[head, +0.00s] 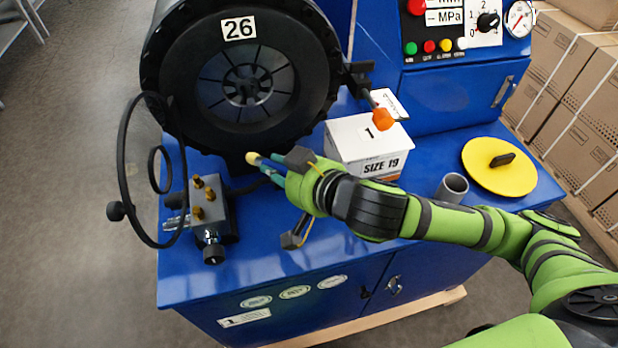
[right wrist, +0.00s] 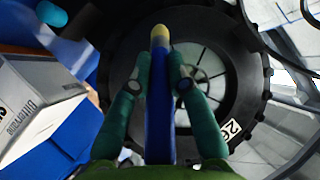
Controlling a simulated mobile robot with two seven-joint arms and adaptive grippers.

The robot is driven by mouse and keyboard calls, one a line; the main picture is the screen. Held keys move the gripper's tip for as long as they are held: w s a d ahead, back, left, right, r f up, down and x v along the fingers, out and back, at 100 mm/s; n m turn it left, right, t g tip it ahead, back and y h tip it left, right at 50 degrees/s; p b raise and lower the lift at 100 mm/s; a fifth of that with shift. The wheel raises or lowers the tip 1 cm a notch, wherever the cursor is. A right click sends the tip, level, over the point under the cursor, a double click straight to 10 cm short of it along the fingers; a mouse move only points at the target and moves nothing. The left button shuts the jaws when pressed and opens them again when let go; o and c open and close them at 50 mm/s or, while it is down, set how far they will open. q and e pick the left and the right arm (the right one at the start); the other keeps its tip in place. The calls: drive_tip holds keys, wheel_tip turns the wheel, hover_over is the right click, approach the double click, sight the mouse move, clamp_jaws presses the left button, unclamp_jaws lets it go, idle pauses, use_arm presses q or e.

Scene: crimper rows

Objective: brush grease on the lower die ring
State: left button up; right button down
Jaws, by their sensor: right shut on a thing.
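The crimper head is a large black round die ring (head: 305,62) with the label 26 and a dark segmented centre. It also shows in the right wrist view (right wrist: 240,72). My right gripper (head: 277,172) is shut on a blue brush (right wrist: 160,95) with a pale yellow tip. In the head view the brush tip (head: 253,158) is in front of the lower edge of the ring. I cannot tell whether it touches. In the right wrist view my right gripper's teal fingers (right wrist: 162,85) flank the brush. My left gripper is not in view.
A white SIZE 19 box (head: 355,138) stands close right of my right gripper. A valve block (head: 207,205) with brass fittings and a black hose stands left. A grey cup (head: 452,187) and yellow disc (head: 482,172) are right on the blue bench (head: 200,275). An orange knob (head: 383,118) sticks out above the box.

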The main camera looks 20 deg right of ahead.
drive_tip(key=shift+a+r+t+y, duration=0.25)
drive_tip(key=shift+r+t+y, duration=0.05)
drive_tip(key=shift+r, duration=0.2)
drive_tip(key=shift+r+t+y, duration=0.3)
drive_tip(key=shift+r+y, duration=0.1)
drive_tip(key=shift+r, duration=0.1)
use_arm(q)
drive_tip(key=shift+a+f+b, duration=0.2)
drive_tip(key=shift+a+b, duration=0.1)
use_arm(e)
drive_tip(key=w, duration=0.6)
drive_tip(key=shift+a, duration=0.15)
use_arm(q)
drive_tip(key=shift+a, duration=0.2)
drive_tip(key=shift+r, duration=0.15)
use_arm(e)
drive_tip(key=shift+w, duration=0.75)
